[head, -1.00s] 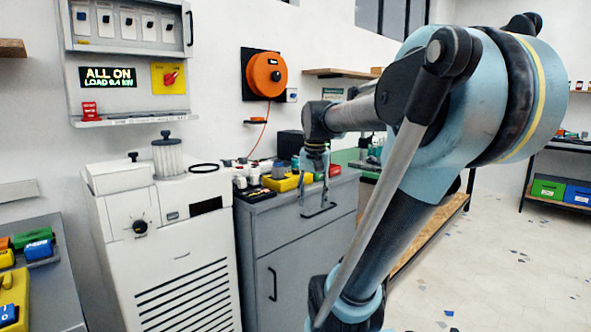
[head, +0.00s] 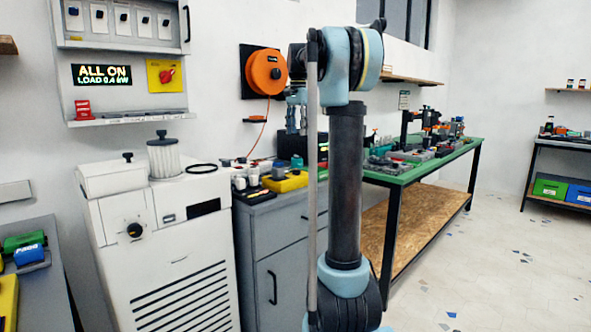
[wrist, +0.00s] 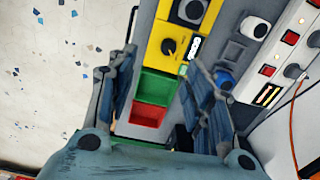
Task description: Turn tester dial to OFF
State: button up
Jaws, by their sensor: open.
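The yellow tester (head: 288,182) lies on top of the grey cabinet, right of the white machine. The dial's setting is too small to read. My gripper (wrist: 165,82) is open and empty, its fingers spread above the cabinet top, with the dial beyond and between the fingertips in the picture. In the head view my gripper (head: 297,118) hangs above the cabinet, clear of the tester.
A green bin (wrist: 156,87) and a red bin (wrist: 146,116) sit beside the tester. A power strip (wrist: 275,65) with red switches runs along the wall side. An orange reel (head: 267,73) hangs on the wall behind. Floor is clear at right.

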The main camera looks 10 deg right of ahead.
jog(key=w, duration=0.3)
send_near(296, 172)
jog(key=shift+m, duration=0.3)
jog(key=f, duration=0.2)
jog(key=w+f, duration=0.1)
jog(key=f, duration=0.2)
jog(key=w+f, duration=0.1)
jog(key=f, duration=0.2)
jog(key=shift+d, duration=0.2)
